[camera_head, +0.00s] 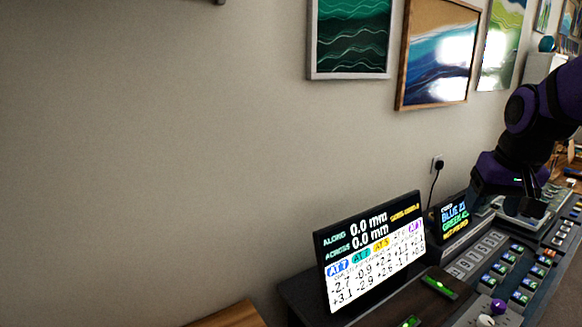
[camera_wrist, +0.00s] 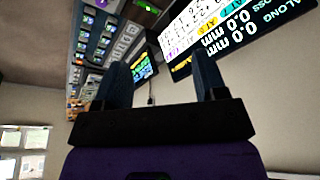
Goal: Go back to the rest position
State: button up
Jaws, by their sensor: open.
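My gripper (camera_wrist: 160,72) shows in the wrist view with its two dark fingers apart and nothing between them. In the head view my purple and black arm reaches in from the right edge, with its hand low over the far part of the control console (camera_head: 470,313). The fingertips are hard to make out there, so I cannot tell whether they touch anything.
A large readout screen (camera_head: 372,255) stands on the console's left part, with a smaller screen (camera_head: 453,218) beyond it. Framed wave pictures (camera_head: 350,38) hang on the wall. A wooden edge (camera_head: 232,316) shows at the bottom. The space left of the screen is clear.

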jog(key=s+a+r+n+t, duration=0.1)
jog(key=s+a+r, duration=0.1)
jog(key=s+a, duration=0.2)
jog(key=s+a+r+n+t, duration=0.1)
jog(key=s+a, duration=0.3)
jog(key=s, duration=0.6)
jog(key=shift+s+r+n+y, duration=0.2)
jog(key=shift+r+n+y, duration=0.15)
jog(key=shift+r, duration=0.3)
dwell(0.8)
